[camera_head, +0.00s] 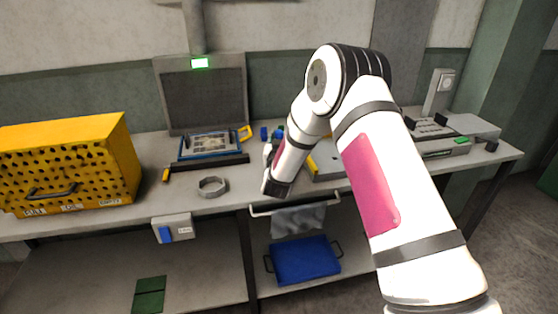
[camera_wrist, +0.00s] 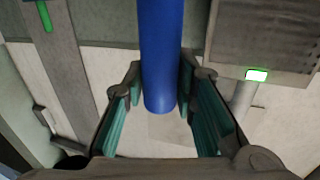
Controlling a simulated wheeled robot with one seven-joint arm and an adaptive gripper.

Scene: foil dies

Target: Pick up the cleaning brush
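In the wrist view a smooth blue cylinder (camera_wrist: 161,60) stands between the two teal-padded fingers of my gripper (camera_wrist: 161,85). It looks like a handle. Its rounded near end lies between the fingers, and both fingertips appear to press on its sides. Its far end leaves the frame at the top, so no bristles show and I cannot confirm that it is the cleaning brush.
A yellow perforated cabinet (camera_head: 85,150) stands on the bench (camera_head: 140,205) at left. A grey ring (camera_head: 212,187) and a blue-framed tray (camera_head: 208,145) lie beside the gripper, before a dark panel (camera_head: 205,98). A blue bin (camera_head: 303,258) is on the lower shelf. My arm hides part of the bench.

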